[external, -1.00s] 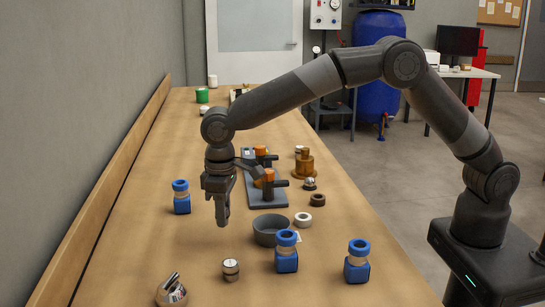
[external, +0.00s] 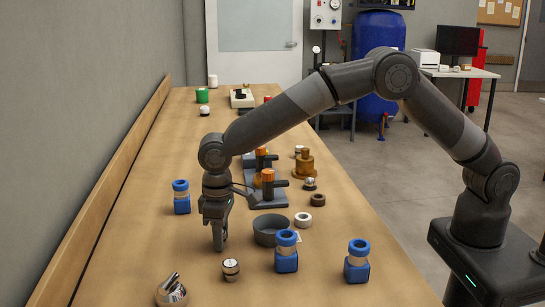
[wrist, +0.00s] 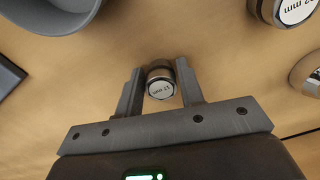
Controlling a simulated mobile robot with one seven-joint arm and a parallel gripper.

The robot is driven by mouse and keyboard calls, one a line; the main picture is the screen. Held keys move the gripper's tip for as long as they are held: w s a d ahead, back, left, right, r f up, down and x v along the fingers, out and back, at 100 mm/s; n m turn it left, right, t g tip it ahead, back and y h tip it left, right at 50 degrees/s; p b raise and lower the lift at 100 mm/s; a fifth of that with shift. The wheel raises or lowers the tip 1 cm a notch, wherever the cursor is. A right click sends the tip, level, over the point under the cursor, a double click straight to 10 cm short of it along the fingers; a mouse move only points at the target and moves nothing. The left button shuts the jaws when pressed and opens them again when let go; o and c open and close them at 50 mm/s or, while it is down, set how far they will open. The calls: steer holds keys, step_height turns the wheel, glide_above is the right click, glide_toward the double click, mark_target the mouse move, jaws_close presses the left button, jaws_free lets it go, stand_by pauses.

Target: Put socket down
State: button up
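My gripper (external: 218,240) points straight down low over the wooden table, left of the grey bowl (external: 271,230). In the wrist view its fingers (wrist: 161,92) stand on both sides of a small metal socket (wrist: 160,82) with a white end label marked in mm. The socket is hidden by the fingers in the external view. I cannot tell whether it touches the table. Another labelled socket (external: 231,270) stands close by, to the front right; it also shows in the wrist view (wrist: 286,8).
A round wooden piece with shiny metal parts (external: 172,290) lies at the front left. Blue holders (external: 181,197) (external: 286,252) (external: 357,262) stand around the work area. A grey fixture with orange parts (external: 267,180) is behind the bowl. The table between the left holder and gripper is clear.

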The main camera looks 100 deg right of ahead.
steer(key=shift+o, duration=1.4)
step_height(320, 180, up, 11)
steer(key=s+r+t, duration=0.1)
steer(key=s+r, duration=0.9)
steer(key=r, duration=0.1)
steer(key=s+r+n+t, duration=0.15)
steer(key=s+r, duration=0.35)
steer(key=s, duration=0.6)
steer(key=s+f+t, duration=0.1)
steer(key=s+f, duration=0.1)
steer(key=s, duration=1)
steer(key=s+a+f+n+t, duration=0.1)
steer(key=s+f+t, duration=0.1)
steer(key=s, duration=1)
steer(key=shift+s+a+f, duration=0.2)
steer(key=shift+s+f, duration=0.05)
steer(key=shift+s, duration=0.05)
steer(key=shift+o, duration=0.8)
steer(key=shift+n, duration=0.25)
